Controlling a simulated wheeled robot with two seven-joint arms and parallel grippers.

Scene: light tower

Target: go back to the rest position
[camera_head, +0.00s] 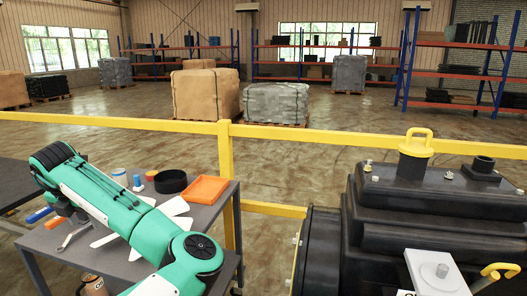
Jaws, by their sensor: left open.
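My left arm, green and white with black joints, rises from the bottom and reaches over the grey table (225,215) to the upper left. Its far end bends down at the table's left side. My left gripper (66,206) is small and dark there, partly hidden by the arm, and its fingers are hard to make out. It is open, and I see nothing held in it. My right gripper is outside the view.
An orange tray (203,190), a black round bowl (171,181), small cups and a wrench (73,237) lie on the table. A black machine (430,215) with a yellow handle (415,143) stands right. A yellow rail (330,135) crosses ahead, with open floor beyond.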

